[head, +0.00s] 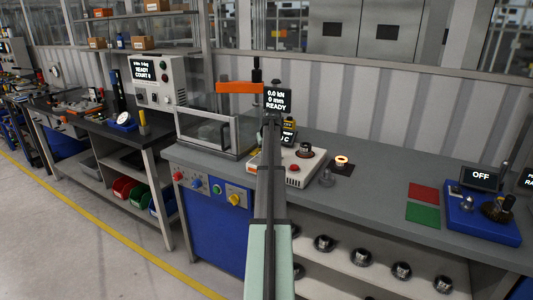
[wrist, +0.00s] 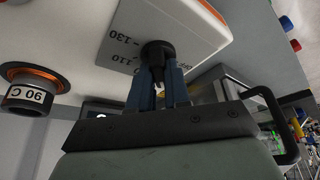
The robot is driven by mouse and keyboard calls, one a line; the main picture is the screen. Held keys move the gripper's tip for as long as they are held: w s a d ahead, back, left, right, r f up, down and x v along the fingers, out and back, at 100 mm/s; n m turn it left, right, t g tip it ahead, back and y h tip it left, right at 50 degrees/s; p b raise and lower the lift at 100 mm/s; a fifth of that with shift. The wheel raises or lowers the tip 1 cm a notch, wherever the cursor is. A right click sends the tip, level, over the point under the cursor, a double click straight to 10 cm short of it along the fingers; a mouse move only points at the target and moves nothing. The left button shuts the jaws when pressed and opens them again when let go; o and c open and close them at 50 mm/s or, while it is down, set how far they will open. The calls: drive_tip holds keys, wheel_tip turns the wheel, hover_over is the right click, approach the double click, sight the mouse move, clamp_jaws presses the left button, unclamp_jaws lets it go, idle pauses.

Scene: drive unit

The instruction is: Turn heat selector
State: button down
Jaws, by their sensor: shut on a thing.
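The heat selector is a black knob (wrist: 157,50) on a white unit (wrist: 180,25) with printed marks, 110 and 130 among them, in the wrist view. My gripper (wrist: 159,82) has its two blue fingers closed on the knob, one on each side. The knob's pointer is not clear to me. In the head view the white unit (head: 275,180) stands on the grey bench, with a red button (head: 294,168) on top. My arm covers part of the unit there. The fingers and the knob are hidden behind it. The unit's display (head: 287,138) is partly covered.
A part with an orange rim, labelled 90 C (wrist: 30,97), is at the left of the wrist view. A glowing ring (head: 341,160) lies right of the unit. A clear-walled press (head: 215,130) stands left. Red (head: 424,192) and green (head: 423,214) mats lie right. Bench between is mostly clear.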

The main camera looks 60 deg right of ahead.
drive_tip(key=shift+f+m, duration=0.1)
drive_tip(key=shift+m, duration=0.2)
drive_tip(key=m+g, duration=0.1)
drive_tip(key=m, duration=0.2)
drive_tip(key=shift+w+a+h, duration=0.1)
drive_tip(key=shift+a+h, duration=0.05)
drive_tip(key=shift+h, duration=0.25)
drive_tip(key=shift+m+g, duration=1.1)
drive_tip(key=shift+m, duration=1.5)
drive_tip(key=shift+f, duration=0.1)
drive_tip(key=c, duration=1.1)
unclamp_jaws()
drive_tip(key=shift+w, duration=0.1)
drive_tip(key=shift+r, duration=0.2)
drive_tip(key=v, duration=1.3)
drive_tip(key=shift+a+r, duration=0.2)
drive_tip(key=shift+a, duration=0.2)
